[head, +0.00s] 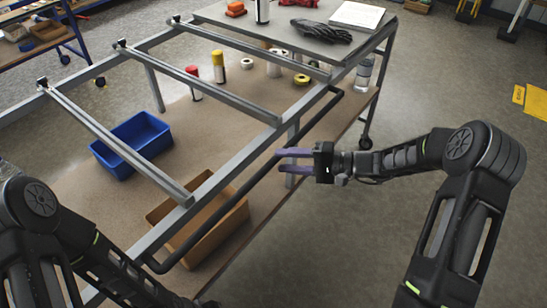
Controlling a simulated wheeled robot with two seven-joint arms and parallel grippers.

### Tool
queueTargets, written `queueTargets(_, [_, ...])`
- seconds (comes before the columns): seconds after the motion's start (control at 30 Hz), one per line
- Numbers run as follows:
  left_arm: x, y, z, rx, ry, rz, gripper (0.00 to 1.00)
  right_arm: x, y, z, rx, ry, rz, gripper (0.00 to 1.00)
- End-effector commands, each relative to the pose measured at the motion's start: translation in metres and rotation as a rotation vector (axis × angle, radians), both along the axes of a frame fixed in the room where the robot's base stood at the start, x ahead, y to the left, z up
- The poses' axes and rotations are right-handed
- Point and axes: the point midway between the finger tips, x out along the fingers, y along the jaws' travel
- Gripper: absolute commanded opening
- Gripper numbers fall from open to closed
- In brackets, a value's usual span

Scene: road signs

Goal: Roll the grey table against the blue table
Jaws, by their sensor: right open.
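The grey table (208,118) is a grey metal frame with open crossbars, a grey top panel (270,32) at its far end and a brown lower shelf (95,195). A black handle bar (215,218) runs along its near right side. My right gripper (282,160) is open with purple fingers, its tips at the handle bar; I cannot tell whether they straddle or touch it. The blue table (66,35), with blue legs and casters, stands at the upper left, apart from the grey table. My left arm enters at the lower left; its gripper is hidden.
The lower shelf holds a blue bin (131,145), a cardboard box (207,228) and several cans and tape rolls. Black gloves (320,31) and a white paper pad (357,15) lie on the top panel. Floor (420,80) is clear at right, before a yellow sign (536,101).

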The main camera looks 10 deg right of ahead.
Motion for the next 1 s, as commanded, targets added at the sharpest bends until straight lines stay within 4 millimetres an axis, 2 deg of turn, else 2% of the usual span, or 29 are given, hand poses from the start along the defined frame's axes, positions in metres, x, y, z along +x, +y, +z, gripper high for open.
queueTargets(0.1, [-0.001,0.000,0.007,0.002,0.002,0.001,0.00,0.008,0.018,-0.001,0.002,0.001,0.003,0.41])
queueTargets(0.2, [-0.001,0.001,0.009,0.003,0.003,0.001,0.00,0.014,0.028,-0.004,0.002,0.002,0.002,0.41])
queueTargets(0.57, [-0.001,0.001,0.009,0.003,0.004,0.002,0.00,0.017,0.034,-0.007,0.000,0.000,0.000,0.41])
queueTargets(1.0, [-0.001,0.001,0.009,0.002,0.004,0.002,0.00,0.017,0.034,-0.007,0.000,0.000,0.000,0.07])
